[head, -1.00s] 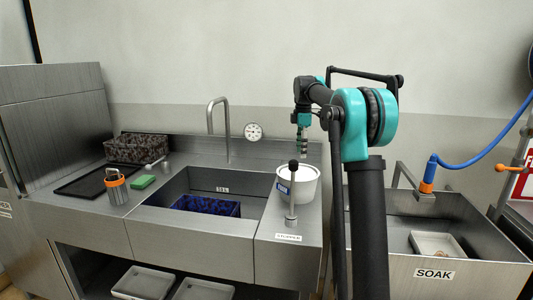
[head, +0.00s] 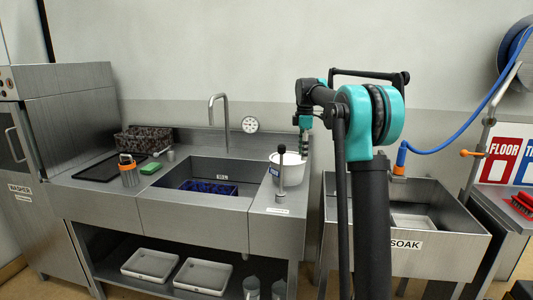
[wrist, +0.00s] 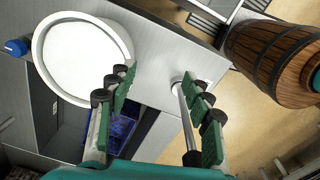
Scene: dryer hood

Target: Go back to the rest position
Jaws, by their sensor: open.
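My gripper (head: 304,150) hangs at the end of my raised arm, above the right end of the steel counter (head: 110,190). In the wrist view my gripper (wrist: 160,115) is open, its two green-padded fingers apart with nothing between them. A white round tub (wrist: 80,58) shows beyond the left finger; in the head view the tub (head: 290,166) stands on the counter below my gripper. An upright lever with a black knob (head: 281,170) stands in front of the tub. Its metal rod (wrist: 186,125) shows close to the right finger; I cannot tell whether they touch.
A sink with a blue crate (head: 207,187) is left of the tub. The soak sink (head: 410,235) stands at the right, partly behind my arm. A wooden barrel (wrist: 275,58) shows in the wrist view. Trays (head: 150,264) sit on the lower shelf. Open floor shows beside the counter.

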